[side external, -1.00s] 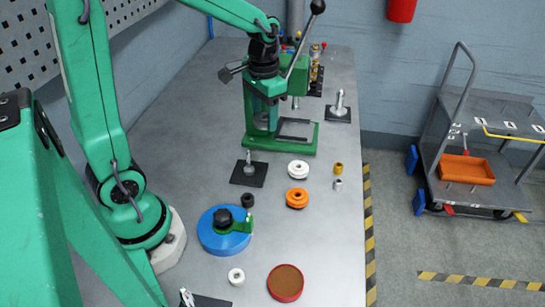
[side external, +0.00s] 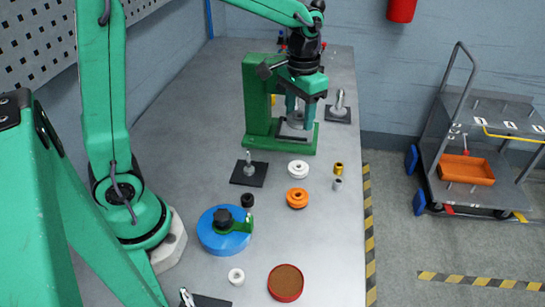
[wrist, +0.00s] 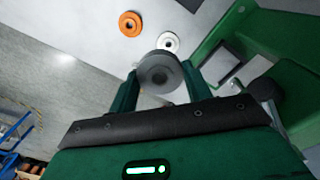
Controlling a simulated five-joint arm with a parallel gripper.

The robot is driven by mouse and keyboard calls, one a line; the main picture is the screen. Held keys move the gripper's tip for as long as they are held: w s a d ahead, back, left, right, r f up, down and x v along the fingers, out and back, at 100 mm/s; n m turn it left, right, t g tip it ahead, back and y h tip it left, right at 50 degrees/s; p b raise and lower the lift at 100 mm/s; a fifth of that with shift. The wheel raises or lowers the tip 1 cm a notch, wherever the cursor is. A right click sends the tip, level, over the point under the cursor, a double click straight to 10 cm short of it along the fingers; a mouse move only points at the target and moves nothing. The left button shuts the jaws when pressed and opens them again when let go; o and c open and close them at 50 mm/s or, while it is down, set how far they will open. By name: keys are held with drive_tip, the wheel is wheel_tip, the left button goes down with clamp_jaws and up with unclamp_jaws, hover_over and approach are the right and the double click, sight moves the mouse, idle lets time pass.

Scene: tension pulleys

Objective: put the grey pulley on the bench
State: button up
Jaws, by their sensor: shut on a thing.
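The grey pulley (wrist: 160,72) is a thick round disc with a centre hole. In the wrist view it sits between the two fingertips of my gripper (wrist: 158,84), which is shut on it. In the side view my gripper (side external: 299,116) points down just right of the green press column, with the pulley (side external: 294,120) partly hidden by the fingers. The pulley appears to be above the press base, but its height is hard to tell. The bare grey bench (side external: 190,135) lies around and below.
The green press (side external: 256,95) stands close left of my gripper. A white pulley (side external: 298,167) and an orange pulley (side external: 297,198) lie nearer the camera. Posts on dark plates stand at left (side external: 249,172) and right (side external: 338,111). The bench's left middle is clear.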

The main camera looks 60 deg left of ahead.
drive_tip(key=s+d+f, duration=0.3)
drive_tip(key=s+d, duration=0.6)
drive_tip(key=s, duration=0.2)
drive_tip(key=s+d+f, duration=0.4)
drive_tip(key=s+d, duration=0.6)
drive_tip(key=s, duration=0.1)
drive_tip(key=shift+s, duration=0.35)
hover_over(287, 237)
wheel_tip(287, 237, down, 7)
drive_tip(key=shift+f, duration=0.1)
drive_tip(key=shift+f, duration=1.9)
